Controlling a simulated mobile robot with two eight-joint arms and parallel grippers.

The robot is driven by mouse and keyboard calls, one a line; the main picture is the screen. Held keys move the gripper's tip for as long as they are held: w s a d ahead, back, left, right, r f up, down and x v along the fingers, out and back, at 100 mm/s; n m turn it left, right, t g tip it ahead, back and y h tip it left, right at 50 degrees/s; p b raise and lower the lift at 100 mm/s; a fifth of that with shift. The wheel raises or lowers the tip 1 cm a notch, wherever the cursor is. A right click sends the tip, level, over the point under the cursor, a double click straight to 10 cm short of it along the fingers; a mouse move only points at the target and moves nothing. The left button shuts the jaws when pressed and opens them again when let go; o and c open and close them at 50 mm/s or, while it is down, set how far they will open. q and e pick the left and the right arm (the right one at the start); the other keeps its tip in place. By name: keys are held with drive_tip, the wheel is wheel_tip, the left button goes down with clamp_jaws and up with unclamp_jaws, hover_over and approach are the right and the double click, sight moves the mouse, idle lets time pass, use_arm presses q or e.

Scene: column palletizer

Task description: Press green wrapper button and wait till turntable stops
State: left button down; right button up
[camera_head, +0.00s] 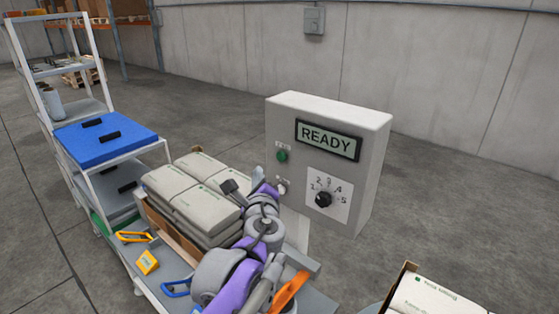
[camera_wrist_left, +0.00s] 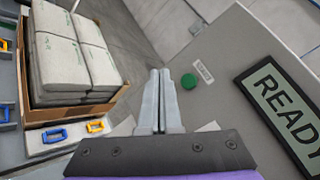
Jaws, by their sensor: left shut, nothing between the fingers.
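The green wrapper button (camera_head: 282,156) is on the front of a light grey control box (camera_head: 378,150), left of a display (camera_head: 328,140) that reads READY. The button also shows in the left wrist view (camera_wrist_left: 189,81), just right of the fingertips. My left gripper (camera_head: 258,171) is shut and empty, its fingers pointing toward the box, left of and slightly below the button in the head view. In the left wrist view its two fingers (camera_wrist_left: 160,73) lie together, and a gap shows between them and the button. The turntable cannot be made out. My right gripper is out of view.
A numbered dial (camera_head: 324,199) is below the display. Stacked sacks (camera_head: 200,200) in a box stand left of my arm on a cart, with blue and yellow handles nearby. More sacks (camera_head: 435,295) are at the bottom right. Open floor lies behind.

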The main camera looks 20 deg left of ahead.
sight(281, 157)
use_arm(q)
drive_tip(key=w, duration=0.1)
drive_tip(key=w+d, duration=0.1)
drive_tip(key=w, duration=0.3)
drive_tip(key=shift+w+d, duration=0.1)
drive_tip(key=shift+d, duration=0.3)
drive_tip(key=shift+w, duration=0.15)
idle(1.6)
drive_tip(key=shift+w+d, duration=0.15)
drive_tip(key=shift+w, duration=0.1)
